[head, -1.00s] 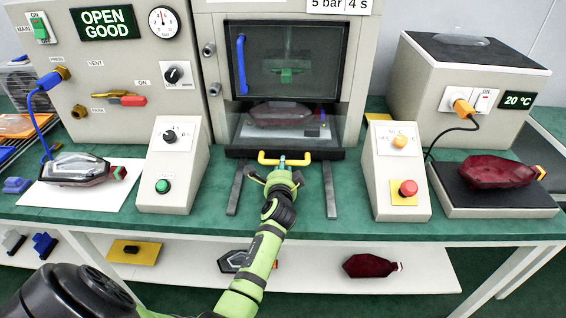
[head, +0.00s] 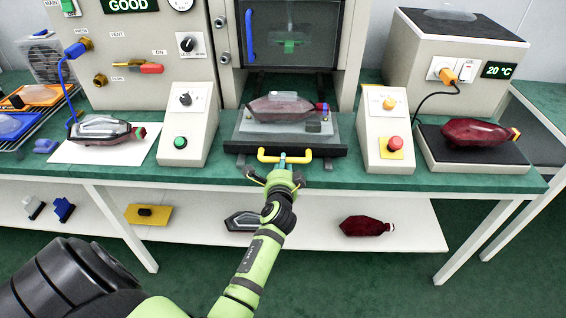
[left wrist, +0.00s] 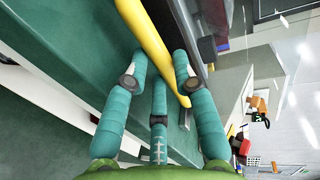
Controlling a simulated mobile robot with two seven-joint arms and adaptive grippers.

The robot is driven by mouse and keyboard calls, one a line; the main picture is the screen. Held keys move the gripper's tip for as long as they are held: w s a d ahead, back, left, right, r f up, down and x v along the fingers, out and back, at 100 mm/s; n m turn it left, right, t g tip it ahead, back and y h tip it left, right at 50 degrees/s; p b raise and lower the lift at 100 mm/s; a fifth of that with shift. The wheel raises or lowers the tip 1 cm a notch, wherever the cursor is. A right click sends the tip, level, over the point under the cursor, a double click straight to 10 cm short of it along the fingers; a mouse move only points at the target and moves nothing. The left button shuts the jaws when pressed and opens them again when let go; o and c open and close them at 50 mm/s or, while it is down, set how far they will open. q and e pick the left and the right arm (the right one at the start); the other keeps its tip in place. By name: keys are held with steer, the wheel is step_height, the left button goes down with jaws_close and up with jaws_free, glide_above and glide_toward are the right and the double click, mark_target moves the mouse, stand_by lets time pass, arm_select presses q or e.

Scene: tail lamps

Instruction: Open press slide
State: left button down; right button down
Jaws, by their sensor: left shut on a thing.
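The press slide (head: 240,131) is a grey plate with a dark front bar, drawn out of the press toward me. A reddish lamp (head: 285,107) with clear parts lies in the fixture on it. The yellow handle (head: 268,156) is on the slide's front. My left gripper (head: 284,165) is shut on the yellow handle. In the left wrist view the teal fingers of my left gripper (left wrist: 160,75) are around the yellow handle bar (left wrist: 146,38). The press door (head: 298,40) is dark glass with a blue handle. My right gripper is not in view.
Sloped control boxes stand on both sides of the slide, one with a green button (head: 180,142), one with a red button (head: 395,144). A lamp lies on white paper (head: 65,152) at left. A dark red lamp (head: 460,133) lies on a right stand. A shelf below holds several parts.

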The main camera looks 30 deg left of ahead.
arm_select(q)
steer(key=c, duration=1)
jaws_free()
steer(key=v, duration=0.7)
steer(key=shift+s, duration=0.25)
steer(key=shift+d, duration=0.1)
